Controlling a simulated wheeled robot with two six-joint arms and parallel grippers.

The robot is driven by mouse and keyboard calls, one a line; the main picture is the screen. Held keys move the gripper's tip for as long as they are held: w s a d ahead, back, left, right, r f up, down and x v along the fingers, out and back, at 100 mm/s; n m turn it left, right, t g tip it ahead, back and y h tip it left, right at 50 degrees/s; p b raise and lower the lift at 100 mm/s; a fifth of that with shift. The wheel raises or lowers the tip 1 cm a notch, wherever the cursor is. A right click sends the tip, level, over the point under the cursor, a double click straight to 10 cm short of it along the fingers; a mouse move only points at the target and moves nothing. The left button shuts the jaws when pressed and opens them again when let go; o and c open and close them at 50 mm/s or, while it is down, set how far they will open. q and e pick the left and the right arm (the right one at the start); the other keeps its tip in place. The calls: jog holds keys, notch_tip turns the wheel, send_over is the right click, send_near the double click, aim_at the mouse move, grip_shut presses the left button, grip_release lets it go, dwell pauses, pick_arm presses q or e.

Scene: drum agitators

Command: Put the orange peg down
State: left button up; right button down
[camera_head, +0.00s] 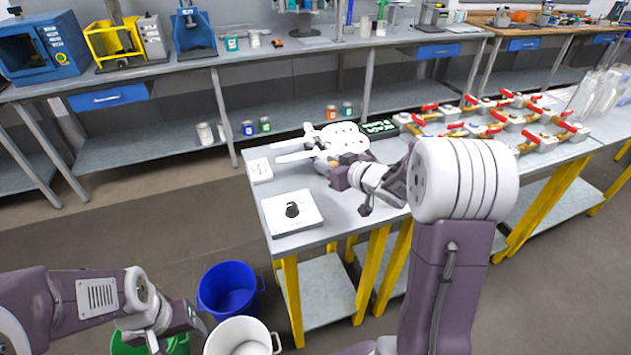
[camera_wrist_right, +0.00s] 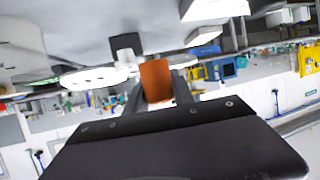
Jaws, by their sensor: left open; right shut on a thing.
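The orange peg (camera_wrist_right: 155,80) is between the fingers of my right gripper (camera_wrist_right: 157,94) in the right wrist view, and the gripper is shut on it. In the head view my right gripper (camera_head: 338,177) is over the near table, close to a white device with long prongs (camera_head: 335,143). The peg is mostly hidden there, and I cannot tell whether it touches anything below. My left gripper (camera_head: 190,325) is open and low at the bottom left, near the buckets, away from the table.
The grey table (camera_head: 280,237) carries a white box with a black knob (camera_head: 292,211), a black display with green text (camera_head: 380,127) and several red-handled valves (camera_head: 470,125). A blue bucket (camera_head: 229,290) and a white bucket (camera_head: 240,338) stand on the floor. A long bench (camera_head: 330,45) runs behind.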

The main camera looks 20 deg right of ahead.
jog(key=b, duration=0.1)
send_over(309, 186)
jog(key=f, duration=0.3)
jog(key=shift+s+d+f, duration=0.15)
jog(key=shift+d+f, duration=0.05)
jog(key=shift+d, duration=0.1)
jog(key=shift+w+a+f, duration=0.15)
jog(key=shift+w+a, duration=0.05)
jog(key=shift+w, duration=0.05)
notch_tip(309, 186, down, 4)
jog(key=shift+r+b, duration=0.1)
jog(key=shift+b, duration=0.85)
jog(key=shift+f, duration=0.2)
jog(key=c, duration=1.1)
grip_release()
